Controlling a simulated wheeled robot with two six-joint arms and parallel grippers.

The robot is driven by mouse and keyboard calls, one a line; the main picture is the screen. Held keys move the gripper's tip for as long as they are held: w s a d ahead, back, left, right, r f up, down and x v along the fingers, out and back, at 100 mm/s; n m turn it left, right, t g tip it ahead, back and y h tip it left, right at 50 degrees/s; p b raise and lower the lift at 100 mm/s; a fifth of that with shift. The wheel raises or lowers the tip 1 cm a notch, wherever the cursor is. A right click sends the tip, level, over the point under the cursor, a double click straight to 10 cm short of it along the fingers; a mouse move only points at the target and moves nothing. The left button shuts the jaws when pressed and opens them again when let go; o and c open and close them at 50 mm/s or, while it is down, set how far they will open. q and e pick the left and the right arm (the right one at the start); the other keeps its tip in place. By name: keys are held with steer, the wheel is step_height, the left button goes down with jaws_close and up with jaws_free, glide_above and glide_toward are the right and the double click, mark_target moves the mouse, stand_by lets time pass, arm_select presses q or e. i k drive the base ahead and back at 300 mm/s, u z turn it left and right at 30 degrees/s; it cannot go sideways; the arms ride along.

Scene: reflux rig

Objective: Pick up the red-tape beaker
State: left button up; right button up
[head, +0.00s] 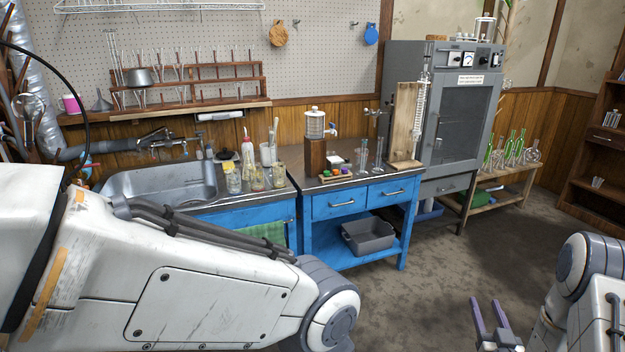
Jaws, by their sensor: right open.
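Several small glass beakers stand on the counter at the right of the sink: one at the left (233,181), one in the middle (257,180) and one at the right (278,176). They are too small and far for me to tell which one bears red tape. My right gripper (486,303) is low at the bottom right, over the floor, with its purple fingers apart and nothing between them. It is far from the beakers. My left arm crosses the lower left, and its gripper is outside the view.
A steel sink (160,184) lies left of the beakers, with a wash bottle (247,152) behind them. A dispenser on a wooden block (315,155) stands to the right. A grey bin (368,236) sits on the blue table's lower shelf. The floor (420,290) before the table is clear.

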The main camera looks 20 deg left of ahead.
mark_target(257, 182)
steer(key=u, duration=1.15)
steer(key=i, duration=1.7)
steer(key=z, duration=0.05)
